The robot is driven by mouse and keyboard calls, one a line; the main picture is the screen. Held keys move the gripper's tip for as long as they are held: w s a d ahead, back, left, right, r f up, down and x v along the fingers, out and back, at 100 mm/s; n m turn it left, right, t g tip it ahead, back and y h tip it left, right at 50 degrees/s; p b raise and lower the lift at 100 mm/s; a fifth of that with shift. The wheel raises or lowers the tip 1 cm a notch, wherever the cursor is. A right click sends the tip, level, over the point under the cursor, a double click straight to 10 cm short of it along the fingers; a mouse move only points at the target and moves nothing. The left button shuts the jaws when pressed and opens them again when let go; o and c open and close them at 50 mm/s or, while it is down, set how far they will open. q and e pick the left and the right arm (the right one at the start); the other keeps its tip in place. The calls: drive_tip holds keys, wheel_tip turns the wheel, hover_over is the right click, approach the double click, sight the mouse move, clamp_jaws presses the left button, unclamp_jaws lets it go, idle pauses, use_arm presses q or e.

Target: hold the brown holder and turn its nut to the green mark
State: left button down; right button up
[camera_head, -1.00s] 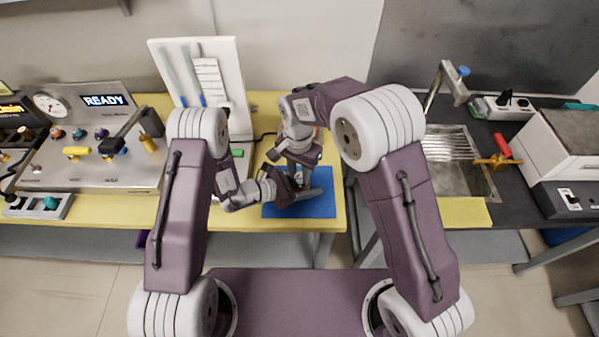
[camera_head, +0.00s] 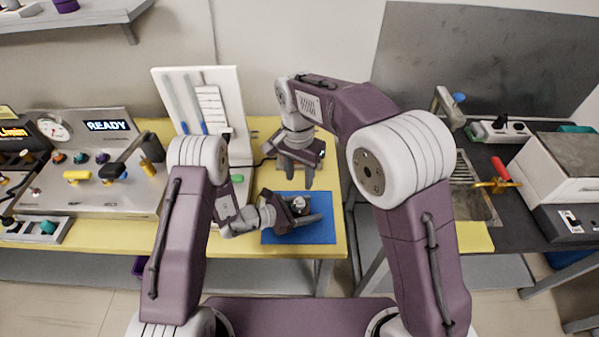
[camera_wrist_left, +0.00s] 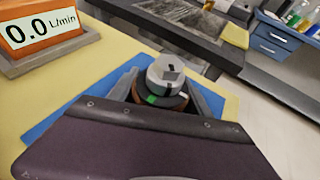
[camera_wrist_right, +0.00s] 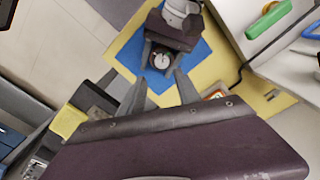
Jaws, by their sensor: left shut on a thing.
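The brown holder (camera_wrist_left: 172,104) stands upright between the fingers of my left gripper (camera_wrist_left: 165,93) in the left wrist view. Its grey round nut (camera_wrist_left: 166,74) sits on top with a dark mark. A green mark (camera_wrist_left: 152,99) and a white mark show on the rim below the nut. In the head view my left gripper (camera_head: 305,209) is shut on the holder over the blue mat (camera_head: 312,237). My right gripper (camera_head: 298,175) is open and empty, above and behind the nut. In the right wrist view the nut (camera_wrist_right: 161,60) shows beyond its parted fingers (camera_wrist_right: 158,90).
The mat lies on a yellow table (camera_head: 333,247) near its front edge. An orange box with a 0.0 L/min display (camera_wrist_left: 40,30) stands close by. A panel reading READY (camera_head: 100,150) and a white upright rack (camera_head: 237,100) stand left. A sink (camera_head: 470,190) is to the right.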

sight(300, 200)
drive_tip(key=shift+r, duration=0.75)
drive_tip(key=shift+o, duration=1.4)
drive_tip(key=f+n, duration=0.4)
drive_tip(key=n, duration=0.4)
drive_tip(key=f+n, duration=0.4)
drive_tip(key=n, duration=0.5)
drive_tip(key=f+n, duration=0.4)
drive_tip(key=n, duration=0.4)
drive_tip(key=shift+w+d+n, duration=0.15)
drive_tip(key=shift+w+n, duration=0.1)
drive_tip(key=shift+n, duration=0.05)
clamp_jaws()
